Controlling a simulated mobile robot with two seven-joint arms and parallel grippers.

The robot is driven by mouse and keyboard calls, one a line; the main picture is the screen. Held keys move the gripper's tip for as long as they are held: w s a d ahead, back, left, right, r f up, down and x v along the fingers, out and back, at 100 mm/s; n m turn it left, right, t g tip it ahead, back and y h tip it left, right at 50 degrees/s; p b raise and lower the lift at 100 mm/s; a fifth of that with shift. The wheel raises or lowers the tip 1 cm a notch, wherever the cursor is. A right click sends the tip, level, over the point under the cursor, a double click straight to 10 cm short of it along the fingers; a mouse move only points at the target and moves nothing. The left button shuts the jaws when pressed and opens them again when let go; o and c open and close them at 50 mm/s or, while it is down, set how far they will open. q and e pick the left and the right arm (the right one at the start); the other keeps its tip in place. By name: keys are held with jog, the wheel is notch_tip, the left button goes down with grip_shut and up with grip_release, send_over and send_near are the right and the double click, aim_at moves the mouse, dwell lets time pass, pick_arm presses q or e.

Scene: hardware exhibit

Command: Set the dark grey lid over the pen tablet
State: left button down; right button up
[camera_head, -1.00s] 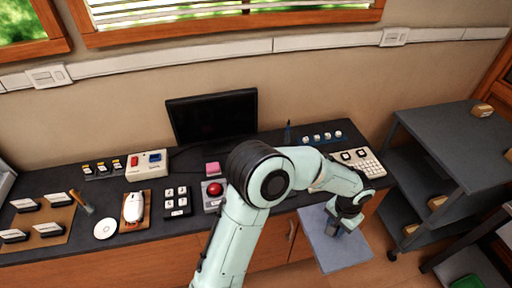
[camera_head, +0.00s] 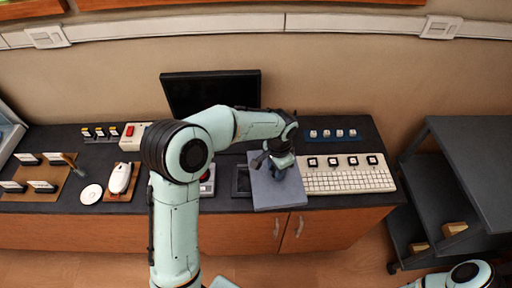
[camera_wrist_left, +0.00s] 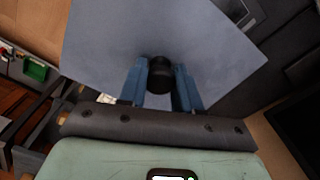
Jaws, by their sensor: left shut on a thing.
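The dark grey lid (camera_head: 279,198), a flat blue-grey square panel, is held over the counter just left of the white keyboard. My left gripper (camera_head: 281,168) is above it. In the left wrist view the left gripper (camera_wrist_left: 160,80) is shut on the lid's round black knob (camera_wrist_left: 160,72), and the lid (camera_wrist_left: 110,40) spreads out beyond the fingers. A dark framed flat thing, apparently the pen tablet (camera_head: 241,181), shows at the lid's left edge; the rest of it is hidden by the lid. I cannot tell whether the lid touches it. My right gripper is not in view.
A monitor (camera_head: 211,94) stands behind. A grey shelf cart (camera_head: 480,165) stands at right.

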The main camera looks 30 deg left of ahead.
aim_at(258, 158)
pick_arm(q)
jog(key=a+r+m, duration=0.1)
jog(key=m, duration=0.3)
jog(key=a+m+b, duration=0.1)
jog(key=a+m, duration=0.1)
jog(key=m, duration=0.3)
jog(key=a+r+m, duration=0.1)
jog(key=a+m, duration=0.1)
jog(key=m, duration=0.2)
jog(key=shift+w+a+r+m+b, duration=0.2)
jog(key=shift+w+r+m+b, duration=0.15)
jog(key=shift+w+m+b, duration=0.05)
jog(key=m, duration=0.1)
jog(key=a+r+m, duration=0.1)
jog(key=m, duration=0.3)
jog(key=shift+w+a+r+b, duration=0.1)
jog(key=shift+a+r+b, duration=0.1)
jog(key=shift+a+b, duration=0.15)
jog(key=shift+f+b, duration=1.45)
jog(key=shift+f, duration=0.7)
jog(key=shift+f+b, duration=1.2)
jog(key=shift+f, duration=2.1)
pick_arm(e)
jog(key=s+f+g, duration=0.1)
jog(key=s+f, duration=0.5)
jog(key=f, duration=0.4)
